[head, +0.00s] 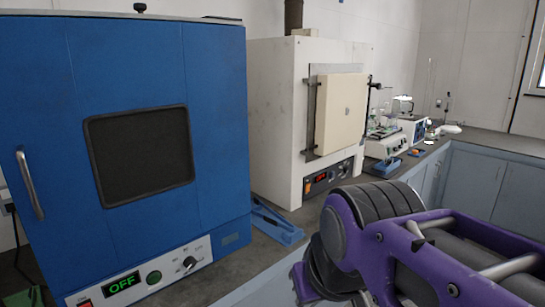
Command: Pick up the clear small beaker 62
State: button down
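I cannot make out the clear small beaker for certain. Some small clear glassware (384,122) stands on and around a white device far back on the counter, too small to tell apart. My purple and black arm fills the lower right of the head view. My gripper's fingertips do not show, so whether it is open or shut is hidden.
A large blue oven (215,120) with an OFF display stands at the left on the dark counter (262,262). A white furnace (272,120) is behind it. A blue tool (275,222) lies between them. Grey-blue cabinets (490,185) run along the right.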

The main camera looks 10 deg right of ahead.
aim_at(388, 159)
jog(key=z, duration=1.2)
jog(key=i+l+z, duration=0.25)
jog(key=i, duration=0.15)
jog(key=i+z, duration=0.25)
jog(key=i, duration=0.15)
jog(key=i+z, duration=0.35)
jog(key=i, duration=1.95)
jog(key=i+u, duration=0.25)
jog(key=i, duration=0.25)
jog(key=i+l+u, duration=0.15)
jog(key=i+u, duration=0.15)
jog(key=i, duration=0.2)
jog(key=i+u, duration=0.15)
jog(key=u, duration=0.25)
jog(key=i+u, duration=0.15)
jog(key=u, duration=0.25)
jog(key=i+l+u, duration=0.15)
jog(key=u, duration=0.65)
jog(key=i+u, duration=0.15)
jog(key=u, duration=0.2)
jog(key=i+u, duration=0.1)
jog(key=u, duration=0.3)
